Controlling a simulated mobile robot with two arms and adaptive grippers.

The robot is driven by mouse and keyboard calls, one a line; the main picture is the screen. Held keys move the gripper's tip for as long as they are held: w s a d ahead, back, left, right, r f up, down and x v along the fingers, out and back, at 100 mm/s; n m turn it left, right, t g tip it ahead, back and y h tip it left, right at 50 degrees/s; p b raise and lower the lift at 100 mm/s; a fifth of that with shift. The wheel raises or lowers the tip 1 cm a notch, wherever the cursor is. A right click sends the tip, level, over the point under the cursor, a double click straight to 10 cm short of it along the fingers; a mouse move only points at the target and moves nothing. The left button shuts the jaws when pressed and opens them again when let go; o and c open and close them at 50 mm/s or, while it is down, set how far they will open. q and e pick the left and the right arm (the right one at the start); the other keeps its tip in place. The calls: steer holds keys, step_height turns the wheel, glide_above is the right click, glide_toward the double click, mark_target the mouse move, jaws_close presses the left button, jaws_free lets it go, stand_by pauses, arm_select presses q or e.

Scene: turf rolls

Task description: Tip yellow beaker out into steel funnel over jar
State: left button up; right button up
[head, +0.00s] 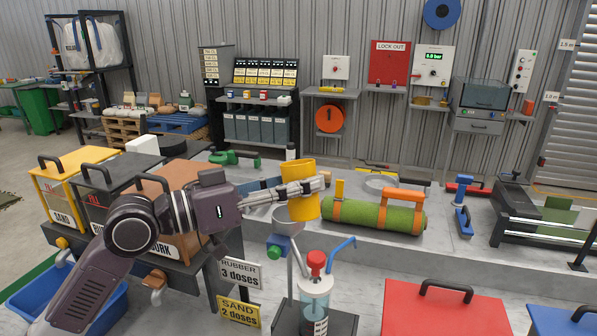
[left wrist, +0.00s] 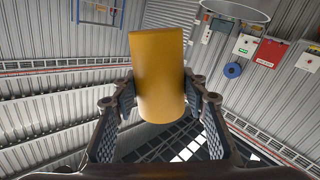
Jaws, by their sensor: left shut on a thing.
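The yellow beaker (head: 306,208) is held up over the grey bench, close to upright with a slight lean. My left gripper (head: 312,187) is shut around its middle. In the left wrist view the beaker (left wrist: 157,70) stands between the two fingers; its contents are hidden. A grey metal piece (head: 288,226), apparently the steel funnel, shows just below the beaker, its top partly hidden by it. A clear jar (head: 315,296) with a red top stands in front, to the lower right, with a blue tube beside it. My right gripper is not in view.
A green turf roll (head: 372,217) with orange handles lies just right of the beaker. Yellow, black and brown bins (head: 62,192) stand at left. Dose signs (head: 240,273) stand below the arm. A red case (head: 443,312) is at front right.

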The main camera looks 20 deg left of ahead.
arm_select(q)
steer(key=n+p, duration=0.4)
steer(key=shift+d+r, duration=0.1)
steer(key=shift+r, duration=0.3)
steer(key=n+p, duration=0.2)
steer(key=f+n+p, duration=0.1)
steer(key=n+p, duration=0.1)
steer(key=n, duration=0.1)
steer(key=w+a+n+p, duration=0.1)
steer(key=n+p, duration=0.1)
steer(key=shift+f+n+p, duration=0.4)
steer(key=n+p, duration=0.4)
steer(key=shift+w+a+n+p, duration=0.3)
steer(key=shift+w+p, duration=0.05)
steer(key=shift+w+a+n, duration=0.1)
steer(key=shift+n, duration=0.3)
steer(key=shift+w+a+f+n, duration=0.15)
steer(key=shift+f+n, duration=0.1)
steer(key=shift+n, duration=0.55)
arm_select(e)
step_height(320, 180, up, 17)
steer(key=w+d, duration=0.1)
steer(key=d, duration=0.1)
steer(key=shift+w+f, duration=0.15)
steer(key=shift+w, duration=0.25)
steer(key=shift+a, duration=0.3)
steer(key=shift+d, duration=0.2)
